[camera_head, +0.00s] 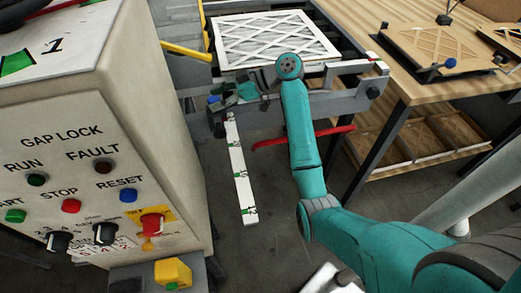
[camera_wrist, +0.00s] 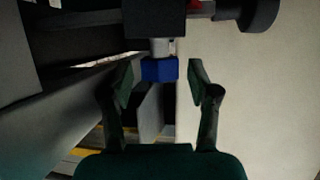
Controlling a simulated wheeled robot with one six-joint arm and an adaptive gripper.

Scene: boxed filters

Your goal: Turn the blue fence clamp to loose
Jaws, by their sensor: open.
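The blue fence clamp (camera_wrist: 160,69) shows in the wrist view as a small blue block below a grey stem and a dark housing. My gripper (camera_wrist: 161,76) is open, with one finger on each side of the blue block. A gap shows on both sides, and I cannot tell how far the fingers reach along it. In the head view my gripper (camera_head: 230,94) is at the left end of the metal rail (camera_head: 338,68). My wrist largely hides the clamp there, and its setting cannot be read.
A control cabinet (camera_head: 60,110) with buttons and knobs stands close on the left. A framed filter (camera_head: 275,38) lies behind the rail. A white marked strip (camera_head: 241,180) runs toward the front, near a red bar (camera_head: 300,138). A wooden workbench (camera_head: 440,85) is at the right.

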